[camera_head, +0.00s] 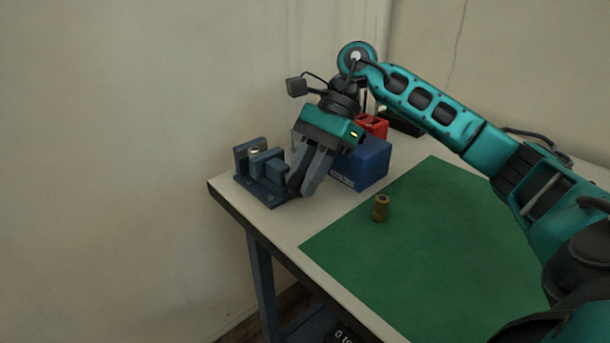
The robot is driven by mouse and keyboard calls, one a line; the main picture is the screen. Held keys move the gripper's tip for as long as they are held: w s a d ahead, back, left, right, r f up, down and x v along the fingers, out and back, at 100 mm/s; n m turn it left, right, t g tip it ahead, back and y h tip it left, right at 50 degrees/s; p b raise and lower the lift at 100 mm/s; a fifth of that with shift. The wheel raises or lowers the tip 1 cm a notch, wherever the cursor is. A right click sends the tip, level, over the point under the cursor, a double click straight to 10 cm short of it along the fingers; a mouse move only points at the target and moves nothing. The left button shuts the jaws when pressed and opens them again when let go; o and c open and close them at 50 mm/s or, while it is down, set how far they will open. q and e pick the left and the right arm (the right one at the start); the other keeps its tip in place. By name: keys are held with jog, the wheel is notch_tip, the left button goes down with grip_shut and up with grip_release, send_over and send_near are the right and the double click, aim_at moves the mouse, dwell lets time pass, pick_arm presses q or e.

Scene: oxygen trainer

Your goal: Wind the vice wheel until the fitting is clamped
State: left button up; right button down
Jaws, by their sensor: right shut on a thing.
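The blue-grey vice (262,190) sits at the far left corner of the table, with two upright jaws. A small pale piece (254,151) shows by the back jaw; I cannot tell if it is the fitting or how tightly it is held. My right gripper (303,189) reaches down at the vice's right end, its fingers shut on the dark vice wheel (294,182), which they mostly hide. A brass fitting (380,209) stands upright on the green mat, apart from the vice and gripper. My left gripper is out of view.
A blue box (364,165) stands close behind and right of my right gripper, with a red item (373,125) behind it. The green mat (430,240) is mostly clear. The table (290,220) ends just left of the vice.

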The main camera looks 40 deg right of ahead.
jog(key=c, duration=1)
grip_release()
jog(key=shift+s, duration=0.1)
jog(key=p+v, duration=0.2)
jog(key=v, duration=1.1)
jog(key=shift+c, duration=0.2)
